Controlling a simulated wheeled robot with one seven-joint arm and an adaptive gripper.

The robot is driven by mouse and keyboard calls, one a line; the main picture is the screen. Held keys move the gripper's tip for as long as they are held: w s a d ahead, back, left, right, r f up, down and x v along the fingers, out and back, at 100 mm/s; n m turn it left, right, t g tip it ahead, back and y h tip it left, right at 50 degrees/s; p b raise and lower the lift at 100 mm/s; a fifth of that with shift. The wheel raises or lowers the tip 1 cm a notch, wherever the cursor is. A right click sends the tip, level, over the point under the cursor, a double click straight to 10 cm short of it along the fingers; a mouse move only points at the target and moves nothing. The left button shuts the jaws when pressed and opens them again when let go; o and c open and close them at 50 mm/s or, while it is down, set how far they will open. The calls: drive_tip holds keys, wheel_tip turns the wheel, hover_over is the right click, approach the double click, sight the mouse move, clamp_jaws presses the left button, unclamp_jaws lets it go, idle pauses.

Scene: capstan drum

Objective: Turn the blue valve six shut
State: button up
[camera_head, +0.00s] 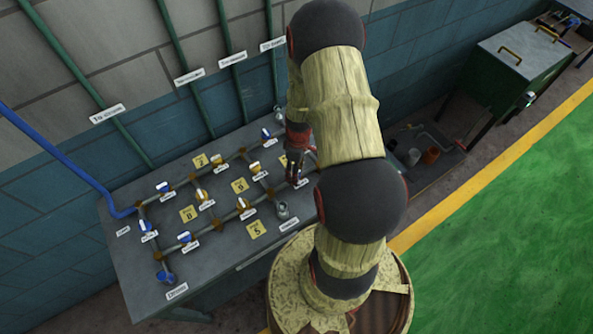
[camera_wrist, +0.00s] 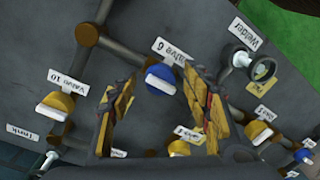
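The blue valve six (camera_wrist: 161,78) sits on a pipe below my gripper in the wrist view, beside a white tag reading "Valve 6". It has a round blue body with a white bar across it. My gripper (camera_wrist: 162,88) is open, with one yellow-and-dark finger on each side of the valve in that view. I see no clear contact, and the height of the fingertips above the valve is hard to tell. In the head view my gripper (camera_head: 294,168) is over the right part of the pipe board, and I cannot make out valve six there.
Orange valves (camera_wrist: 57,105) and (camera_wrist: 257,132) stand to either side in the wrist view. A round gauge-like fitting (camera_wrist: 240,62) is close right of the fingers. Pipes cross the grey table (camera_head: 140,272). A green cabinet (camera_head: 525,65) stands back right.

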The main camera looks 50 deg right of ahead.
drive_tip(key=shift+c, duration=1.2)
drive_tip(key=c, duration=0.9)
drive_tip(key=m+b, duration=0.1)
drive_tip(key=m, duration=0.8)
drive_tip(key=shift+s+a+t, duration=0.1)
drive_tip(key=shift+t, duration=0.2)
drive_tip(key=m, duration=0.4)
drive_tip(key=shift+a+r+m, duration=0.1)
drive_tip(key=shift+m, duration=0.3)
drive_tip(key=shift+m+h+p, duration=0.3)
drive_tip(key=shift+m+p, duration=0.75)
drive_tip(key=shift+m, duration=0.95)
